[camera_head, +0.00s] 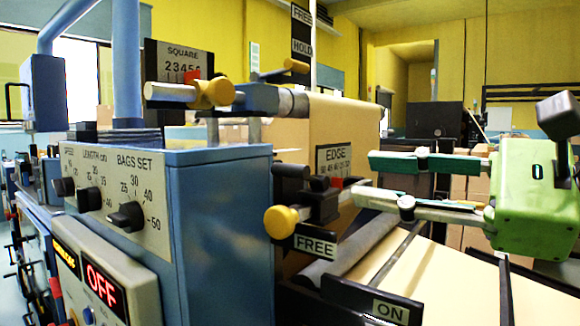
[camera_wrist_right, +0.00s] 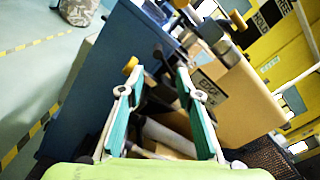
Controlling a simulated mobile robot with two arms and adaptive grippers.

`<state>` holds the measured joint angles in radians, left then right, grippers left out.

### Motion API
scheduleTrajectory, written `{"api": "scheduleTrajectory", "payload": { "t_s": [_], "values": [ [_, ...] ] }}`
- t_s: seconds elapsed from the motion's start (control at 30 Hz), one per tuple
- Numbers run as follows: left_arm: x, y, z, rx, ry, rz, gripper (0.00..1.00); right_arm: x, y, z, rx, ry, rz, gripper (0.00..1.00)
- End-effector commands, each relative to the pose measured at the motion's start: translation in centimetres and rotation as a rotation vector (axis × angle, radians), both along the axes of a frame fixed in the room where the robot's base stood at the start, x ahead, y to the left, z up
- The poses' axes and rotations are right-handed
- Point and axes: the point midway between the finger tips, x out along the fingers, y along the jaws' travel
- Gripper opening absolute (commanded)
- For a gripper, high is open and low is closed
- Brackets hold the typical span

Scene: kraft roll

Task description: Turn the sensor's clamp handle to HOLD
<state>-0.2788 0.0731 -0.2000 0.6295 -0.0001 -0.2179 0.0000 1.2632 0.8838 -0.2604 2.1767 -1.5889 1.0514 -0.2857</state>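The edge sensor (camera_head: 320,201) is a black block on a rail, below an EDGE scale plate (camera_head: 335,160) with a red pointer. Its clamp handle, with a yellow knob (camera_head: 281,221), points left toward the viewer, just above a FREE label (camera_head: 315,244). My right gripper (camera_head: 366,178) comes in from the right, open, with its fingertips just right of the sensor. In the right wrist view, the open fingers (camera_wrist_right: 158,78) frame the dark sensor parts, and a yellow knob (camera_wrist_right: 130,66) shows by the left fingertip. I cannot tell whether they touch. My left gripper is not in view.
A blue machine cabinet (camera_head: 222,225) with dials stands left of the sensor. Above is a roller with a yellow knob (camera_head: 213,92), and a lever by a FREE/HOLD plate (camera_head: 302,32). Kraft paper (camera_head: 345,125) hangs behind. A black ON plate (camera_head: 372,301) is below the gripper.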

Motion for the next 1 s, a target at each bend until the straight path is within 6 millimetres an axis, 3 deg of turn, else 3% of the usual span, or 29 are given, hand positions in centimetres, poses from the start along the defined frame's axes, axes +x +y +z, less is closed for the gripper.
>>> {"api": "scheduleTrajectory", "payload": {
  "t_s": [0.13, 0.3, 0.47, 0.7, 1.0],
  "values": [
    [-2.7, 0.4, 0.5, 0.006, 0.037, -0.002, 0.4, 0.9, 1.2, 0.2, -0.004, 0.001, 0.0, 0.32],
    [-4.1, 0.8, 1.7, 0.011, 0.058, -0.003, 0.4, 2.7, 4.0, 0.4, -0.002, 0.003, 0.004, 0.32],
    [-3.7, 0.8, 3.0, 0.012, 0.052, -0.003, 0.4, 4.8, 6.8, 0.4, -0.001, 0.003, 0.005, 0.32],
    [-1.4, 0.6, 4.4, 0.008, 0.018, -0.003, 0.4, 7.1, 10.0, 0.2, 0.0, 0.003, 0.004, 0.32],
    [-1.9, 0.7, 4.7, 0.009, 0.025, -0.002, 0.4, 8.0, 11.1, 0.0, -0.001, 0.001, 0.0, 0.32]
  ]
}}
